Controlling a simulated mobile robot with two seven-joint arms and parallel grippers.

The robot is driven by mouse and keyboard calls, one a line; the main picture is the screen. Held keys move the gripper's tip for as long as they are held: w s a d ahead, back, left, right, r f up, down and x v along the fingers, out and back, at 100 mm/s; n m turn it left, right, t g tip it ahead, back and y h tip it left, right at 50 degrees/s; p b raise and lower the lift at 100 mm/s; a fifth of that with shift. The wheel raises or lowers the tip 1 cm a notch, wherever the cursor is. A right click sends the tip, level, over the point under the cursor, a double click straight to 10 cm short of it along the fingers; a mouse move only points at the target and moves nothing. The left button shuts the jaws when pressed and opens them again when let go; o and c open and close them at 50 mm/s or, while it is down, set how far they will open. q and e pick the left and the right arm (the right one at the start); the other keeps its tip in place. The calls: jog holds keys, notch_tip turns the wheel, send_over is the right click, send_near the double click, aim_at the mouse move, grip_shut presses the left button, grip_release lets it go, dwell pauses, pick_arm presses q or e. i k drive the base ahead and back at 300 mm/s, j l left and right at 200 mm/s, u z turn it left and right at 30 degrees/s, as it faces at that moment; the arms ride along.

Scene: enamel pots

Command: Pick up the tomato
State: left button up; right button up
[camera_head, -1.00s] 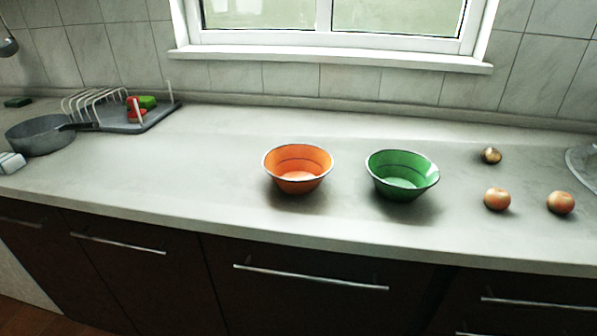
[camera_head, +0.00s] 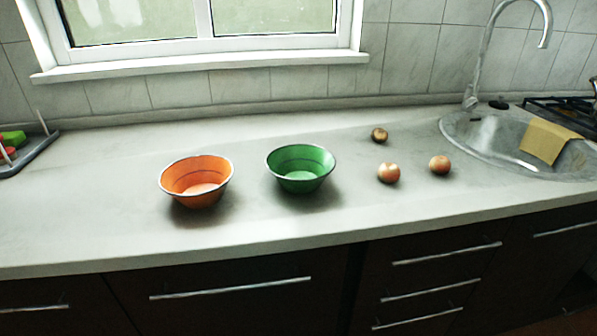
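Two round, orange-red fruits that look like tomatoes lie on the counter to the right of the green bowl. One tomato (camera_head: 388,173) is nearer the front, and the other tomato (camera_head: 439,165) is a little to its right. A smaller brownish-gold round item (camera_head: 379,135), perhaps an onion, lies behind them. All three are apart from each other on the bare counter. Neither of my grippers shows in the head view.
An orange bowl (camera_head: 196,182) and a green bowl (camera_head: 300,169) stand on the counter (camera_head: 100,220), both empty. A sink (camera_head: 470,135) with a tall faucet (camera_head: 485,60) and a tan cloth (camera_head: 545,141) is at right. A stove (camera_head: 565,108) lies beyond. A grey rack tray (camera_head: 40,150) is at far left.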

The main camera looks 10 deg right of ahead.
aim_at(389, 173)
jog(key=z, duration=1.35)
